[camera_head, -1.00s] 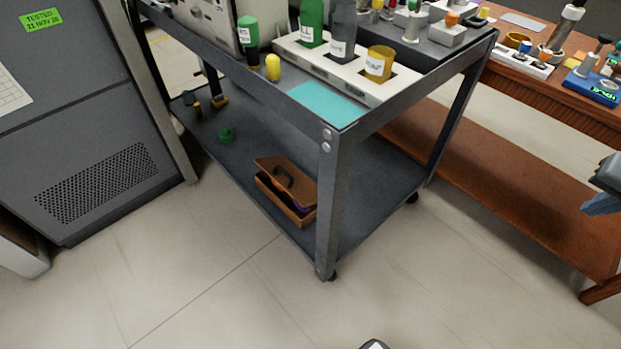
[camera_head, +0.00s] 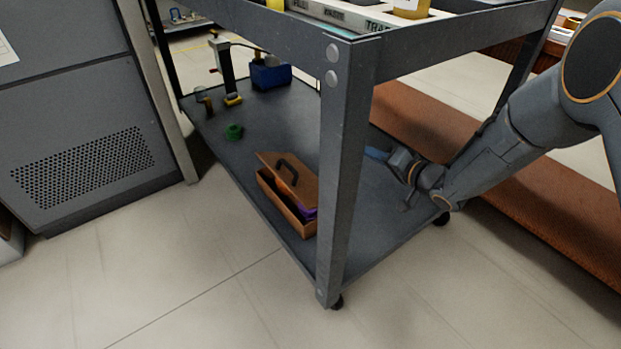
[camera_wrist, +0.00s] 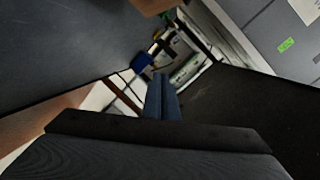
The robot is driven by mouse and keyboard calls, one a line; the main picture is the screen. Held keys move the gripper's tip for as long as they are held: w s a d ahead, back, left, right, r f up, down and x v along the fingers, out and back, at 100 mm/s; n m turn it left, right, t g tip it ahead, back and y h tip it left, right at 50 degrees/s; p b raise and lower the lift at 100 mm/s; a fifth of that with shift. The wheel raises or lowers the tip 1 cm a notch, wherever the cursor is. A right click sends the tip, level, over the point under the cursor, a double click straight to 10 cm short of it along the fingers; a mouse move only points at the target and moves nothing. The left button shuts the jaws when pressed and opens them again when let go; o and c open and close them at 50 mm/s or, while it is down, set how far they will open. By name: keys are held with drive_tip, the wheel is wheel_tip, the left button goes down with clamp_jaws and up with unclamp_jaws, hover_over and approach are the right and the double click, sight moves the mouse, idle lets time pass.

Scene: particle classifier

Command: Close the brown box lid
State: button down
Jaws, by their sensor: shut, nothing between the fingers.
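The brown box (camera_head: 287,212) sits on the cart's lower shelf, behind and left of the front leg. Its brown lid (camera_head: 290,178), with a dark handle, is raised and tilted. Something purple shows inside the box at its right end. My gripper (camera_head: 376,154) is over the lower shelf, to the right of the box and apart from it, partly hidden by the leg. In the wrist view my gripper's fingers (camera_wrist: 161,98) are together and empty. A brown piece at the top edge of the wrist view may be part of the box; I cannot tell.
The grey cart leg (camera_head: 340,170) stands between the box and my arm. A green object (camera_head: 233,131) and a blue box (camera_head: 270,73) stand farther back on the lower shelf. The upper shelf is overhead. A brown bench (camera_head: 440,130) is behind my arm.

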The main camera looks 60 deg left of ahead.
drive_tip(key=s+a+f+n+g+b, duration=0.1)
drive_tip(key=s+a+f+g+b, duration=0.2)
drive_tip(key=s, duration=0.4)
drive_tip(key=b, duration=0.4)
hover_over(302, 181)
drive_tip(key=w, duration=0.1)
drive_tip(key=shift+g, duration=0.3)
wheel_tip(302, 181, down, 4)
drive_tip(key=shift+w, duration=0.15)
drive_tip(key=shift+s+d+f, duration=0.1)
drive_tip(key=shift+s+f, duration=0.15)
drive_tip(key=shift+s, duration=0.4)
